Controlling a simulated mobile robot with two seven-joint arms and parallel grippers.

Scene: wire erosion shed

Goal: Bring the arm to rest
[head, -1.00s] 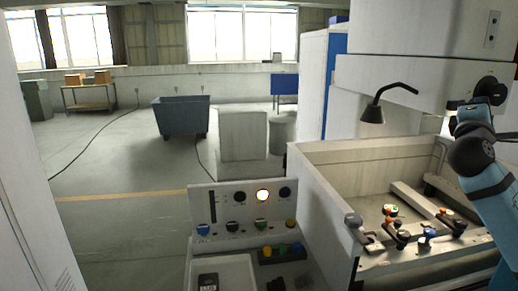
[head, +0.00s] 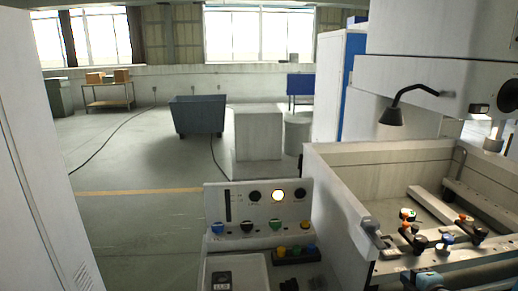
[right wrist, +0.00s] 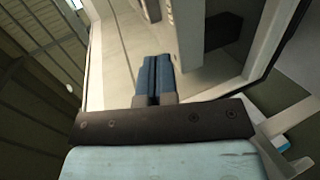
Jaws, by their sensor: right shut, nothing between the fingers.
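My right gripper (right wrist: 157,78) shows in the right wrist view as two blue fingers side by side, shut with nothing between them. Behind them are its dark mounting bar (right wrist: 160,120) and a pale blue arm link of mine. Pale machine panels lie beyond the fingertips, and I cannot tell the exact gap to them. In the head view I cannot make out the right gripper clearly. My left gripper does not show in either view.
The open machine tank (head: 378,152) stands at the right, with several clamps inside and a black lamp (head: 393,112) above. A control panel (head: 258,203) with a lit lamp is at the centre front. A grey bin (head: 197,115) stands farther back. Open floor lies left of centre.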

